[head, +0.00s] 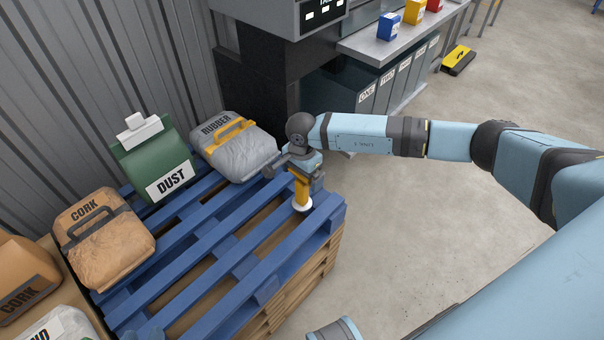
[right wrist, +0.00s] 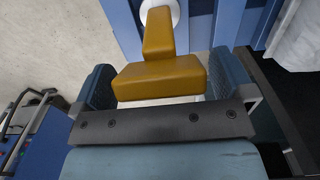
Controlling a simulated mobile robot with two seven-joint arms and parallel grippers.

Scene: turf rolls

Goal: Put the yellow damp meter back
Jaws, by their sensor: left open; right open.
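The yellow damp meter (head: 302,190) has a yellow T-shaped grip and a round white end. It is upright at the right corner of the blue pallet (head: 222,238), white end down; I cannot tell whether that end touches the slats. My right gripper (head: 304,170) is above it, pointing down. In the right wrist view, the open fingers of the right gripper (right wrist: 163,78) stand on either side of the meter's yellow block (right wrist: 160,80). A narrow gap shows on the right; contact on the left is unclear. My left gripper is not in view.
On the pallet are the RUBBER bag (head: 240,150), green DUST bag (head: 160,170) and CORK bag (head: 105,240). A grey bench (head: 395,45) carries blue, yellow and red boxes. A black-and-yellow item (head: 458,60) lies on the floor. Concrete right of the pallet is clear.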

